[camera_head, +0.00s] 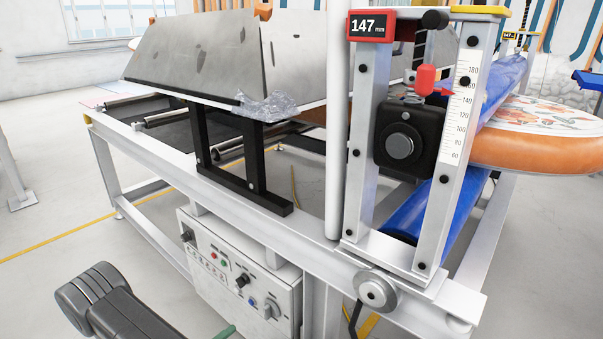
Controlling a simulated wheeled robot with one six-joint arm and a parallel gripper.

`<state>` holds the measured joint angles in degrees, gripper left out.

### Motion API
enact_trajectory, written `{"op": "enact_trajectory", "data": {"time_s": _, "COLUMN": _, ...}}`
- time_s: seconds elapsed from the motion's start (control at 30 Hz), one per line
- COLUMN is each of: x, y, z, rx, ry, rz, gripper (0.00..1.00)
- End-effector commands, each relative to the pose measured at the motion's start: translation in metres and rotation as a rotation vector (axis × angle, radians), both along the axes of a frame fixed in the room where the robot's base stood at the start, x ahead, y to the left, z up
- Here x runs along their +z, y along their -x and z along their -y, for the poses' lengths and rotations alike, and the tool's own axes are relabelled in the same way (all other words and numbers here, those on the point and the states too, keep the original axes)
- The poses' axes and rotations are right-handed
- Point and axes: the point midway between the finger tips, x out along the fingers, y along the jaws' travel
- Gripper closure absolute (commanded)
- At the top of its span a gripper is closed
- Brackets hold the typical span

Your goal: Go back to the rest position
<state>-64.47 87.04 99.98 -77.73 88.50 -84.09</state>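My gripper does not show in this view. A dark grey rounded part of my own arm (115,305) shows at the lower left, in front of the machine and over the pale floor. It runs out of the frame at the bottom edge. I see nothing held, as the arm's end is hidden or outside the picture.
A white-framed roller machine (165,165) fills the middle. Its control box (240,270) hangs close to my arm. Blue rollers (425,215), a red "147 mm" display (370,26) and an orange-edged board (540,140) are at right. The left floor (50,270) is clear.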

Motion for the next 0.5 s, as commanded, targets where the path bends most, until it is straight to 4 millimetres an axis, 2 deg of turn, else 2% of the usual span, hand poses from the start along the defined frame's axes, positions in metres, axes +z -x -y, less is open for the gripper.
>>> {"op": "enact_trajectory", "data": {"time_s": 0.5, "x": -0.001, "y": -0.055, "z": 0.044, "rx": -0.006, "ry": -0.001, "rz": 0.0, "gripper": 0.27}}
